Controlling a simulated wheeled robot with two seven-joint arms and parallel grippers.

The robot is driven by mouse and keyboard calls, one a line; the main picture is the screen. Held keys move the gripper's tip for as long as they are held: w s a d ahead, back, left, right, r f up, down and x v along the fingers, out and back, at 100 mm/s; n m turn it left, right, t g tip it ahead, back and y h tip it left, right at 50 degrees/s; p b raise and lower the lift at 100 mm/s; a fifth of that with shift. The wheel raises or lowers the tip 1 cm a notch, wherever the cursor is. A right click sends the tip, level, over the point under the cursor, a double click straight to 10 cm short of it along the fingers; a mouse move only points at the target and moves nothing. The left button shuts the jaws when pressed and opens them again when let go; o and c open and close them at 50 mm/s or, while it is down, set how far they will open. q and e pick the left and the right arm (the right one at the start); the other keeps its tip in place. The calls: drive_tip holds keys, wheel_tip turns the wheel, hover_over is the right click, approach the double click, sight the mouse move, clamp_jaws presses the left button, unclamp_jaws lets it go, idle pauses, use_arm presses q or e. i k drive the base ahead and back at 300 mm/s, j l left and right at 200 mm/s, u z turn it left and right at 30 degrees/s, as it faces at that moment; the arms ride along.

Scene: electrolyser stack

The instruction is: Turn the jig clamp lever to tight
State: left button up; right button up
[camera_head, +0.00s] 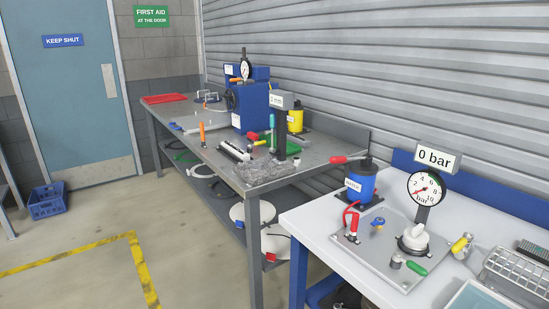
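A grey jig plate (385,240) lies on the white bench at the right. On it stand a round pressure gauge (425,189) with its needle at the low end, a white round fitting (413,237), a small blue knob (378,223) and a green-handled part (416,268). A red lever part (352,221) stands at the plate's left edge. A blue cylinder (361,184) behind the plate has a red-tipped handle (347,158) pointing left. No label marks which of these is the clamp lever, and I cannot tell its setting. Neither of my grippers is in view.
A yellow part (462,244) and a wire rack (518,272) sit right of the plate. A grey workbench (225,165) with a blue machine stands further left.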

sight(262, 142)
drive_tip(key=i+j+z, duration=0.1)
drive_tip(key=j, duration=0.3)
drive_tip(key=i+j, duration=0.15)
drive_tip(key=j, duration=0.3)
drive_tip(key=i+j+z, duration=0.15)
drive_tip(key=j, duration=0.25)
drive_tip(key=i+j+z, duration=0.1)
drive_tip(key=j, duration=0.3)
drive_tip(key=i+j+z, duration=0.1)
drive_tip(key=z, duration=0.25)
drive_tip(key=i+j+z, duration=0.1)
drive_tip(key=z, duration=0.3)
drive_tip(key=i+j+z, duration=0.15)
drive_tip(key=j, duration=0.25)
drive_tip(key=i+j+z, duration=0.15)
drive_tip(key=j, duration=0.3)
drive_tip(key=i+j+z, duration=0.15)
drive_tip(key=j, duration=0.3)
drive_tip(key=j+z, duration=0.1)
drive_tip(key=j, duration=0.35)
drive_tip(key=i+j+z, duration=0.15)
drive_tip(key=j, duration=0.3)
